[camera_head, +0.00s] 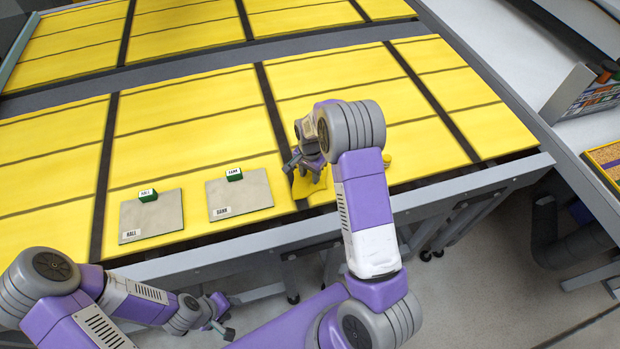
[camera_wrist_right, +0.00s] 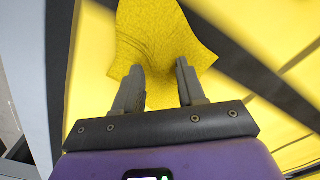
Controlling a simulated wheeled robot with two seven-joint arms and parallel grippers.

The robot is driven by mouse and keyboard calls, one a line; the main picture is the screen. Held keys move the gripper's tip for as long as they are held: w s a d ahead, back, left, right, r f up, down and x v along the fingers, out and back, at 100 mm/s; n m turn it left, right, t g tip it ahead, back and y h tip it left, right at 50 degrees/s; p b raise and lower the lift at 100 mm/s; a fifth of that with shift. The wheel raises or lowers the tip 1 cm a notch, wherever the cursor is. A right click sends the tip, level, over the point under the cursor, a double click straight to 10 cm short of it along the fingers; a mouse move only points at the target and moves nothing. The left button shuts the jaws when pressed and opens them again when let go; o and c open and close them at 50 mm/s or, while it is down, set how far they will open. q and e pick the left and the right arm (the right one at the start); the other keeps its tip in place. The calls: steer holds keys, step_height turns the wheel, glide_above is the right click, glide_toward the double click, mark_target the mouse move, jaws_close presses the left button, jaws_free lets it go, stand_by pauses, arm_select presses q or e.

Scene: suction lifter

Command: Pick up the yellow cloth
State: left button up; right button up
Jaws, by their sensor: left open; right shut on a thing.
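The yellow cloth (camera_head: 308,191) is near the front edge of the yellow-topped table, under my right gripper (camera_head: 303,172). In the right wrist view the cloth (camera_wrist_right: 160,40) spreads out beyond the fingertips, with its near edge between the fingers. My right gripper (camera_wrist_right: 160,80) is shut on the cloth. I cannot tell whether the cloth is lifted clear of the table. My left gripper (camera_head: 224,318) is open and empty, low in front of the table. My right wrist and arm hide part of the area around the cloth.
Two grey mats, a left one (camera_head: 160,218) and a right one (camera_head: 240,197), each hold a small green block, left (camera_head: 148,197) and right (camera_head: 234,175). A small yellow object (camera_head: 387,158) stands right of my right wrist. A grey metal rail (camera_head: 450,190) edges the table.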

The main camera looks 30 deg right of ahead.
steer(key=shift+s+f, duration=0.15)
jaws_close()
step_height(320, 180, up, 12)
steer(key=p, duration=0.8)
